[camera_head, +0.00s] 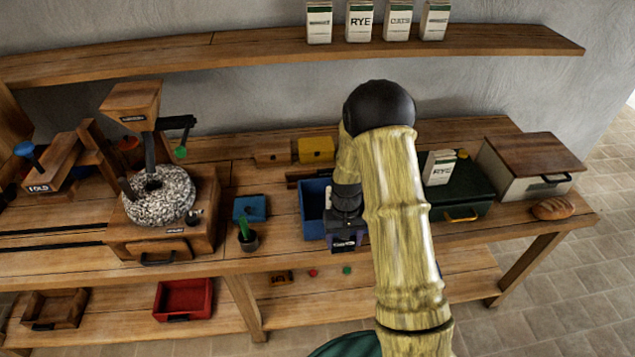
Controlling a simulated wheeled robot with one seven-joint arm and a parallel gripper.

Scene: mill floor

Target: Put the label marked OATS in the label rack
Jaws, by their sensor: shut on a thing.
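My gripper (345,222) is in the middle of the bench, pointing down beside the blue open box. It is shut on a small purple piece (337,248) with a dark plate and pale lettering too small to read. I cannot tell whether this is the OATS label, or whether it touches the bench. A packet marked OATS (398,20) stands on the upper shelf. I cannot make out the label rack for certain; a low dark wooden piece (301,177) lies behind the blue box, partly hidden by my arm.
The blue box (313,211) stands left of my gripper. A green chest (458,197) bearing a RYE packet (439,166) is to the right, by a bread loaf (554,208). The upper shelf (240,48) overhangs.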

